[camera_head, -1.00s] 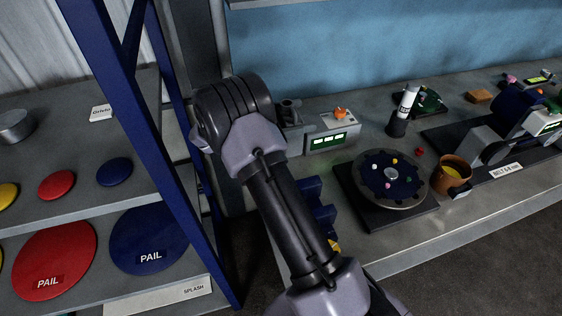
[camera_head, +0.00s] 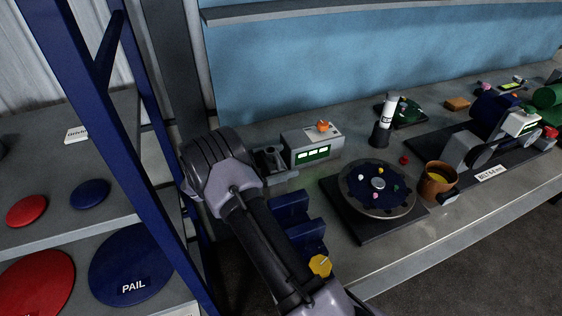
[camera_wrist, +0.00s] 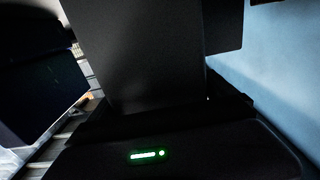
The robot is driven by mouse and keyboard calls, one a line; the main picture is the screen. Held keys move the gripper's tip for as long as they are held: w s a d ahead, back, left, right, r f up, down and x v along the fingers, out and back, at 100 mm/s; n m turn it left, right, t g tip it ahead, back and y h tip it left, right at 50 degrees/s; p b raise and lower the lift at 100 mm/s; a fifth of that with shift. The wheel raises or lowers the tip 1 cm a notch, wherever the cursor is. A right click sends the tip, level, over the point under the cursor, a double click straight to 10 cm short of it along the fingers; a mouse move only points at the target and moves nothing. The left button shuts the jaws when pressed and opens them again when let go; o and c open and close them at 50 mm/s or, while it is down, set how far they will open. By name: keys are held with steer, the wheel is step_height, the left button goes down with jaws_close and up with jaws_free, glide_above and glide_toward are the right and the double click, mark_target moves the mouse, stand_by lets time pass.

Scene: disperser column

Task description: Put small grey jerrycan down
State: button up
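In the wrist view a large, dark grey, flat-sided block (camera_wrist: 145,50) stands right in front of my gripper's dark body, which carries a small green light. The block may be the small grey jerrycan, but it is too dark and close to be sure. The fingertips cannot be made out, so I cannot tell whether they grip it. In the head view my arm runs from the bottom middle up to the left, in front of the bench, and no gripper fingers or jerrycan can be made out there.
The grey bench (camera_head: 400,248) holds a meter box (camera_head: 312,150), a round dark turntable (camera_head: 378,188), a copper cup (camera_head: 438,180), a white-topped bottle (camera_head: 388,110) and a belt machine (camera_head: 490,140). At left is a blue-post shelf (camera_head: 85,150) with red and blue lids.

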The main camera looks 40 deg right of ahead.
mark_target(264, 165)
steer(key=shift+r, duration=0.2)
steer(key=b+v, duration=0.1)
steer(key=v, duration=0.5)
steer(key=shift+a+f+b, duration=0.15)
steer(key=shift+a+b, duration=0.1)
steer(key=shift+b, duration=0.15)
steer(key=shift+w+a, duration=0.15)
steer(key=shift+a, duration=0.35)
